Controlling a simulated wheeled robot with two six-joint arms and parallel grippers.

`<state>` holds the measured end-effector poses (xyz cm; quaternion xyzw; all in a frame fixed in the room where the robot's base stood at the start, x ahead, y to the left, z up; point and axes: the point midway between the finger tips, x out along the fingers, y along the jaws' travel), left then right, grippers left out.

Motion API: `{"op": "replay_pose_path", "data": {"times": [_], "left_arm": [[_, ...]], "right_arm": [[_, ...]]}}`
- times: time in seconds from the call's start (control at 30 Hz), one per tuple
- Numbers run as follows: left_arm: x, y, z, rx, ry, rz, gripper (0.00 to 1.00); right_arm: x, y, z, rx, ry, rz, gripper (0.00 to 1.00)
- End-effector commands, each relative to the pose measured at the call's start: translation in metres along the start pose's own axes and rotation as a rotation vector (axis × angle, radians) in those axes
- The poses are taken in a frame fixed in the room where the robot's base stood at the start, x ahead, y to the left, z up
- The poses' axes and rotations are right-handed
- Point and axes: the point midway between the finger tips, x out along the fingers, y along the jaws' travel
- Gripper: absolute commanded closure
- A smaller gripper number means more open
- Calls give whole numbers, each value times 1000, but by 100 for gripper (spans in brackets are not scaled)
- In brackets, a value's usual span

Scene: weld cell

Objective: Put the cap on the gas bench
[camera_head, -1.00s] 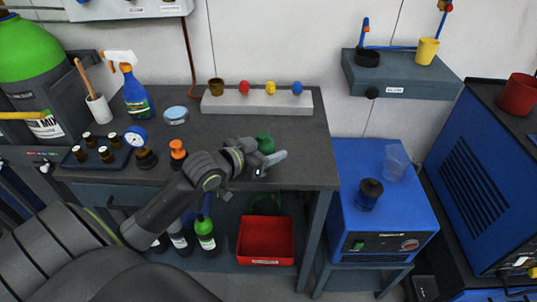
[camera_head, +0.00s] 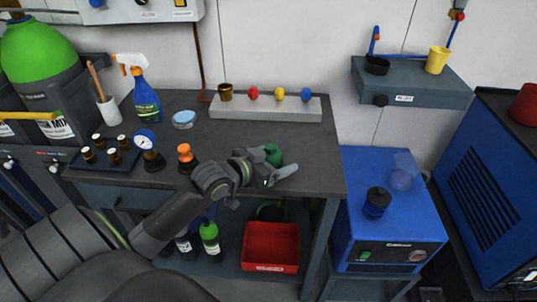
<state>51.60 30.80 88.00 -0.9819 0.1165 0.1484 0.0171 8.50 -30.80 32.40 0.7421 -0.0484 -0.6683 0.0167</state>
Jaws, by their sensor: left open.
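A small green cap-like piece (camera_head: 273,155) stands on the dark grey gas bench (camera_head: 235,150), close to its front edge. I cannot tell for sure that it is the cap. My left gripper (camera_head: 284,174) is open, just in front of the green piece in the picture, at the bench's front edge. It hides the lower part of the piece, and I cannot tell whether they touch. Nothing shows between the fingers. My right gripper is not in view.
An orange-topped fitting (camera_head: 186,158), a gauge (camera_head: 147,144) and a tray of small bottles (camera_head: 110,155) stand left on the bench. A pale rail (camera_head: 265,108) with coloured knobs lies behind. A red bin (camera_head: 271,247) sits below. The bench's middle is clear.

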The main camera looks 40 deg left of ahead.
Motion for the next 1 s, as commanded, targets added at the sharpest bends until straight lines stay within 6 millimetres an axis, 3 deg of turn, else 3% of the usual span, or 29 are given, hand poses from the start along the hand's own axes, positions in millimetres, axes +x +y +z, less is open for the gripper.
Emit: {"op": "replay_pose_path", "data": {"times": [0.17,0.6,0.8,1.0], "left_arm": [[-19,-1,-1,5,-2,-2,27],[-95,0,-3,5,-4,3,27],[-114,0,-3,2,-1,-1,27],[-120,0,-2,1,1,1,27]], "right_arm": [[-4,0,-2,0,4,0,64],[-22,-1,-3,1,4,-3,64],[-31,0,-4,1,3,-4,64],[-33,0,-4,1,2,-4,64]]}}
